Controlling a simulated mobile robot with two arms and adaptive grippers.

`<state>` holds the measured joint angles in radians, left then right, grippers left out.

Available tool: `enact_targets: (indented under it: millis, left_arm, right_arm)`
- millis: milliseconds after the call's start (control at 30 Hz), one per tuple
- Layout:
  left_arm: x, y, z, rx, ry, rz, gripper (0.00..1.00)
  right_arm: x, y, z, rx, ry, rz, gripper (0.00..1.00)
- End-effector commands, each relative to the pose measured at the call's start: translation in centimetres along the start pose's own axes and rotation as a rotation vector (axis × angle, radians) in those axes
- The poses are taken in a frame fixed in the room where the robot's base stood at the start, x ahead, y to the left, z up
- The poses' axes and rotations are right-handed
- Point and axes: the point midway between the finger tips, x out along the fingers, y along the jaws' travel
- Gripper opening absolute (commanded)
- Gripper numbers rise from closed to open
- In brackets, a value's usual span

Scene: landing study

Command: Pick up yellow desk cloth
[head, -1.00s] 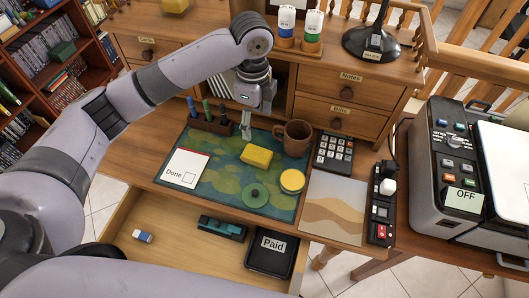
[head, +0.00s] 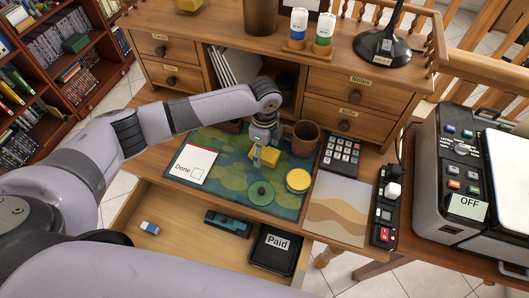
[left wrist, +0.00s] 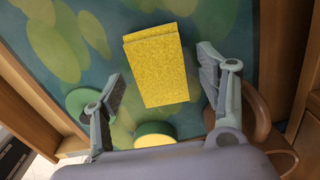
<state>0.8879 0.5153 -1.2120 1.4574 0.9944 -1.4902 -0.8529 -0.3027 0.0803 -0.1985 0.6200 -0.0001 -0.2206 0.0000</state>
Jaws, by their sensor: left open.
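The yellow desk cloth (head: 267,155) is a folded yellow block lying on the green and blue desk mat (head: 217,147). In the left wrist view the cloth (left wrist: 157,64) lies ahead of and between my open fingers, apart from both. My left gripper (head: 262,150) is over the cloth in the head view and covers part of it. My right gripper is not in view.
A brown mug (head: 306,138) stands close right of the cloth. A green round lid (head: 261,192) and a yellow-topped round tin (head: 298,180) are in front. A Done card (head: 191,163) lies left. Below, the open drawer (head: 185,238) holds a black Paid tray (head: 274,252).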

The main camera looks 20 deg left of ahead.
Motion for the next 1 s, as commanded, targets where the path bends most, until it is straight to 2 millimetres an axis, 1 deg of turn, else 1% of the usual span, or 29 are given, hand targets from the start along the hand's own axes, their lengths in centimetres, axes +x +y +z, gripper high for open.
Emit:
enact_targets:
  millis: [100,267,867,900,1000]
  left_arm:
    - [0.3,0.0,0.0,0.000,-0.001,0.000,0.67]
    - [0.3,0.0,0.0,0.000,-0.001,0.000,0.66]
    - [0.2,0.0,0.0,-0.001,-0.001,0.000,0.26]
    - [0.2,0.0,0.0,-0.001,-0.001,-0.001,0.24]
    - [0.2,0.0,0.0,-0.001,-0.001,-0.001,0.24]
  right_arm:
    - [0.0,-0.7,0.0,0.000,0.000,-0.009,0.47]
    - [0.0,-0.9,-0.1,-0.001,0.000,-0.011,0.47]
    - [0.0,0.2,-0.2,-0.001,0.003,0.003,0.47]
    - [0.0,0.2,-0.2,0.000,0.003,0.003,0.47]
    - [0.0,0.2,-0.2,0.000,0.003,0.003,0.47]
